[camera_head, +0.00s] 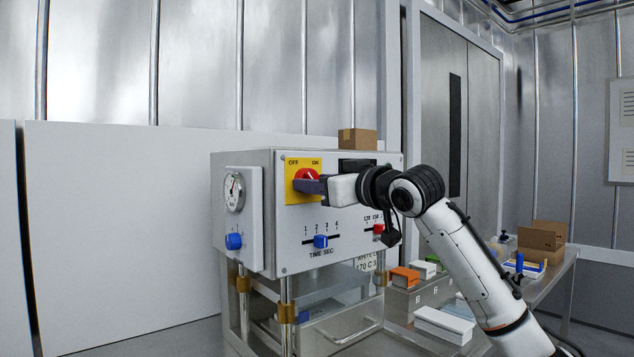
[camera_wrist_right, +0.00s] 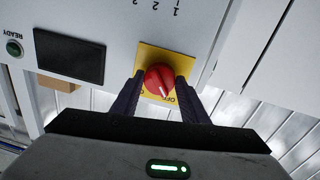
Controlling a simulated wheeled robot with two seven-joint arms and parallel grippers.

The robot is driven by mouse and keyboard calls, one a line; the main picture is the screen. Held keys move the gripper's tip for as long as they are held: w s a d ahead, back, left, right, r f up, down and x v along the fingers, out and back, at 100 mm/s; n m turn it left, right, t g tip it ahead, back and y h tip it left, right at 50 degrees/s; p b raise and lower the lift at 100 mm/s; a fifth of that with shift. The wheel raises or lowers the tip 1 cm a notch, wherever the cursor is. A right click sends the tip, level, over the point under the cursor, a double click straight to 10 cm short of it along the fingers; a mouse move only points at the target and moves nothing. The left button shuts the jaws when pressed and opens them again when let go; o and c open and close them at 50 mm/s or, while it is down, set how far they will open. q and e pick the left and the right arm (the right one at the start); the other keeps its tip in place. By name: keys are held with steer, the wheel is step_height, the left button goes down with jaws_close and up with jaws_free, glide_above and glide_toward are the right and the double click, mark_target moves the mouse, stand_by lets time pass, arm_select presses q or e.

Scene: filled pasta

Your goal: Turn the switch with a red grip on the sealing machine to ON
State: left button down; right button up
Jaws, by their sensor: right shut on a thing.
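The sealing machine (camera_head: 345,246) is a light grey box with a yellow switch plate (camera_head: 291,193) marked OFF at upper left and ON at upper right. The red-grip switch (camera_head: 302,174) sits on the plate, partly covered by my right gripper (camera_head: 312,186). In the right wrist view the red switch (camera_wrist_right: 158,75) lies between the dark fingers of my right gripper (camera_wrist_right: 160,84), which is shut on it. Its white mark points toward the edge with the lettering, near OFF; the exact setting is hard to tell. My left gripper is out of view.
A gauge (camera_head: 234,192) and blue knob (camera_head: 234,241) are at the machine's left. A blue slider (camera_head: 321,241) and red slider (camera_head: 378,229) sit below the switch. A dark display (camera_wrist_right: 69,55) is beside the plate. A cardboard box (camera_head: 357,139) shows above the machine.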

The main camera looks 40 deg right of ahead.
steer(key=m+p, duration=0.2)
steer(key=m, duration=0.6)
steer(key=m+p, duration=0.3)
steer(key=m, duration=0.5)
steer(key=shift+r+g+y, duration=0.15)
steer(key=shift+g+y, duration=0.25)
steer(key=shift+m, duration=0.3)
steer(key=o, duration=1.1)
steer(key=shift+c, duration=0.2)
steer(key=s+b, duration=0.2)
steer(key=s, duration=0.8)
steer(key=shift+s+d+r, duration=0.15)
steer(key=shift+d+r, duration=0.25)
